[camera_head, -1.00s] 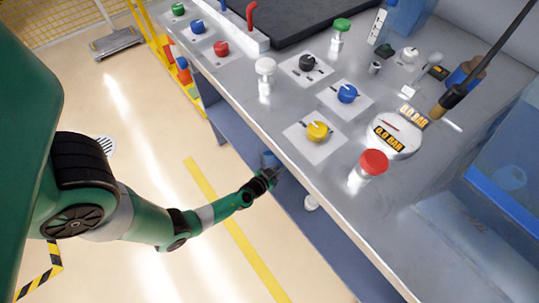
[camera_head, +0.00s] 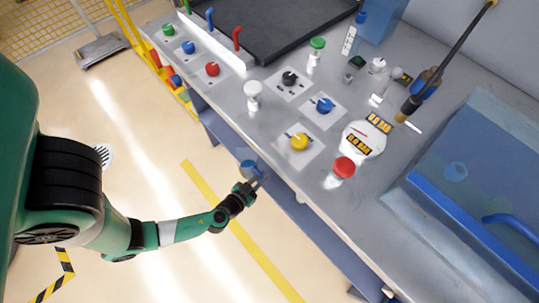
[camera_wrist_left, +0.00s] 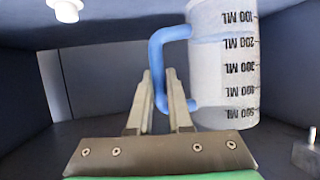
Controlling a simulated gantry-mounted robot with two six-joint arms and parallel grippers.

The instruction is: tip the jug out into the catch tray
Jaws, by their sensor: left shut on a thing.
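The clear measuring jug (camera_wrist_left: 225,75) has a blue handle (camera_wrist_left: 157,50) and black ML marks, which read upside down in the left wrist view. My left gripper (camera_wrist_left: 160,85) is shut on the handle, with the jug to the right of its fingers. In the head view my left gripper (camera_head: 257,184) is low beside the bench's front edge, and the jug (camera_head: 249,168) shows only as a small bluish shape next to it. Its contents cannot be made out. A dark, shallow tray (camera_head: 290,25) lies on the bench top; I cannot tell whether it is the catch tray. My right gripper is out of view.
The steel bench (camera_head: 285,210) overhangs the gripper. Its top carries a yellow knob (camera_head: 299,142), a red-capped fitting (camera_head: 343,168), a round gauge (camera_head: 365,138) and a blue box (camera_head: 470,200) at right. Open floor lies left of the bench.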

